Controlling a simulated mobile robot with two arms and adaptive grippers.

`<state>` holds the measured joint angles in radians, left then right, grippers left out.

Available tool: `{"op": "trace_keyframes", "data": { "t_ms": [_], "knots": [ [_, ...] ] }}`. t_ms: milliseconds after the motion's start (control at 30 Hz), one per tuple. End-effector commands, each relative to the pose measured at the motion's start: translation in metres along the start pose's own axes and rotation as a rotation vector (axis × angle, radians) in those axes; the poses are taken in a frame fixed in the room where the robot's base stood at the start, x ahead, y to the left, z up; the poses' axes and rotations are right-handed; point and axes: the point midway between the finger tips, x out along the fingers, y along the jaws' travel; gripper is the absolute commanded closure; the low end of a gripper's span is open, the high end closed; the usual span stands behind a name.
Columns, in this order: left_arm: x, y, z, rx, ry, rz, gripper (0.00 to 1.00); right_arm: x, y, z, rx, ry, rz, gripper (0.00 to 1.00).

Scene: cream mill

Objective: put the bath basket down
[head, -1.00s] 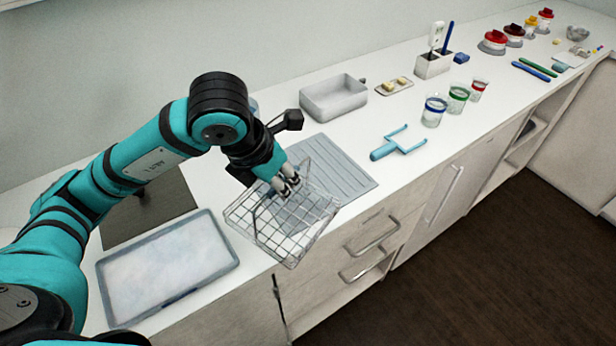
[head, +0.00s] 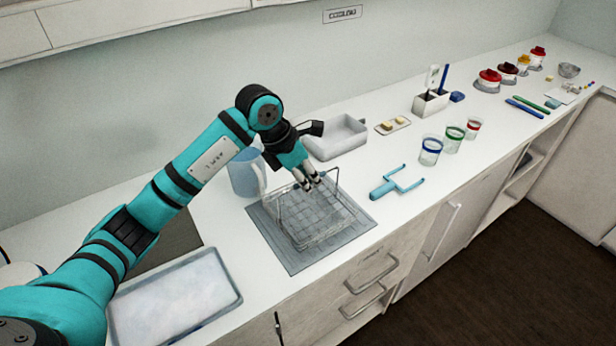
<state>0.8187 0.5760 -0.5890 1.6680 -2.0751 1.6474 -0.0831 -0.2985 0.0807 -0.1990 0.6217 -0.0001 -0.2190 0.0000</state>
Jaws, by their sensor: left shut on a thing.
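The bath basket (head: 322,222) is a wire basket with a tall handle, in the middle of the head view. It is over the grey ribbed mat (head: 293,262) and looks upright. I cannot tell whether its bottom touches the mat. My left gripper (head: 311,184) is shut on the basket's handle at the top, above the back part of the basket. The fingers hide the gripped part of the handle. My right gripper is not in view.
A tray of white, icy-looking content (head: 178,300) lies left of the mat. A blue jug (head: 244,174) and a grey tub (head: 338,138) stand behind. A blue forked tool (head: 396,184) lies to the right. Several jars stand farther right.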

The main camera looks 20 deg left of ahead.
Motion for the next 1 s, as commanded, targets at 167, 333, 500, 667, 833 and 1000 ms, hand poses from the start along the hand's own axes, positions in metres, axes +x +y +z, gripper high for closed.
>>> {"op": "trace_keyframes", "data": {
  "t_ms": [167, 333, 500, 667, 833, 1000],
  "knots": [
    [0.003, 0.018, 0.011, -0.002, -0.002, -0.001, 1.0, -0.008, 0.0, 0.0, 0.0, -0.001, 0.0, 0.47],
    [0.015, 0.021, 0.006, -0.003, 0.001, -0.004, 1.0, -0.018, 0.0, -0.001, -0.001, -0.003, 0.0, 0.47],
    [0.034, 0.023, -0.002, -0.001, 0.0, -0.002, 1.0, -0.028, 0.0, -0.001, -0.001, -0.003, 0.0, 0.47],
    [0.037, 0.024, -0.003, 0.001, -0.003, 0.001, 1.0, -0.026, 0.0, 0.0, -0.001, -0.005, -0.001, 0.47],
    [0.039, 0.024, -0.004, 0.0, -0.002, 0.001, 1.0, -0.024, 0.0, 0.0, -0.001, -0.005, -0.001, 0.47],
    [0.038, 0.023, -0.004, 0.0, -0.001, 0.0, 0.73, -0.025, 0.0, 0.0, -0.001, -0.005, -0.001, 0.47]
  ]
}}
